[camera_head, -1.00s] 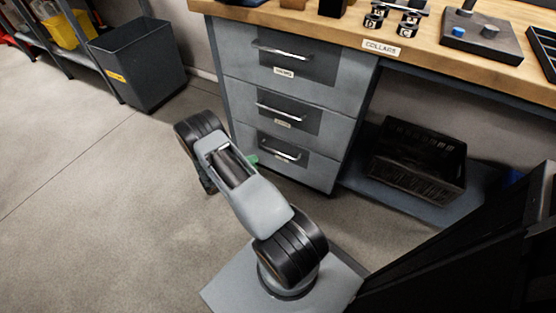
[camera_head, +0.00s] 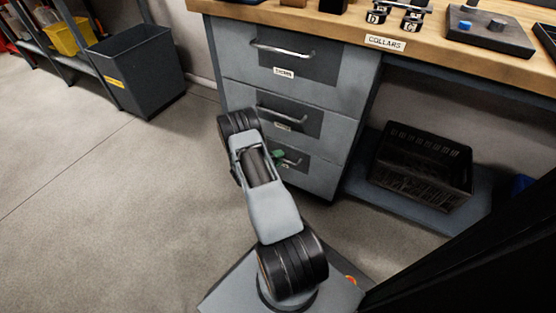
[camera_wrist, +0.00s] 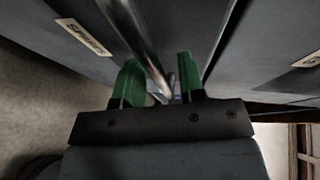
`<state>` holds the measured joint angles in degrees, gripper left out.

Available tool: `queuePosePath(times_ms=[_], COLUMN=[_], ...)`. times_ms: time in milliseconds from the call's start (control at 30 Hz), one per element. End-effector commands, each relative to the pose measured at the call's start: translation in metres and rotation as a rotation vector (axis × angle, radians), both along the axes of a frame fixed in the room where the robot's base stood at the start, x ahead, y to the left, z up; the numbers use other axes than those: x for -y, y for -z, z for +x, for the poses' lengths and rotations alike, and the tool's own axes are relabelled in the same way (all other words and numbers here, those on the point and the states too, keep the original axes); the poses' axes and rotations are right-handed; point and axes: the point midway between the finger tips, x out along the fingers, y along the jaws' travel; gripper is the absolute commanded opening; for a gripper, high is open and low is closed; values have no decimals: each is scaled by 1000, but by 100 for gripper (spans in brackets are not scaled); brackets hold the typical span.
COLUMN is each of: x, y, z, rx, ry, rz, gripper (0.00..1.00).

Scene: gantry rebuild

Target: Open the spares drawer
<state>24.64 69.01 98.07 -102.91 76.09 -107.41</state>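The grey drawer unit (camera_head: 340,112) under the bench has three drawers, all looking shut. In the wrist view a label reading SPARES (camera_wrist: 83,37) is on the drawer front at the upper left. A metal bar handle (camera_wrist: 136,32) runs down from the top edge between the green fingers of my gripper (camera_wrist: 160,82). The fingers stand apart, with the bar between them and gaps at its sides. In the head view the green fingertips of my gripper (camera_head: 278,157) are at the lowest drawer's handle (camera_head: 292,162). My arm hides part of that drawer and its label.
The wooden bench top (camera_head: 330,28) overhangs the drawers, with a COLLARS label (camera_head: 385,43) on its edge. A black crate (camera_head: 420,165) sits on the low shelf at the right. A grey bin (camera_head: 137,68) stands at the left. The floor left of my arm is clear.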

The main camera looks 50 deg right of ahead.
Motion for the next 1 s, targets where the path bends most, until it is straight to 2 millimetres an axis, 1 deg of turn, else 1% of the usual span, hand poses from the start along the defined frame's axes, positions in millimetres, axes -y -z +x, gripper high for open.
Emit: queuePosePath(times_ms=[333, 700, 733, 1000], x=[3, 2, 2, 2], y=[0, 0, 0, 0], z=[-1, -1, -1, -1], rx=[0, 0, 0, 0], ry=[1, 1, 1, 1], rz=[0, 0, 0, 1], gripper=[37, 1, 0, 0])
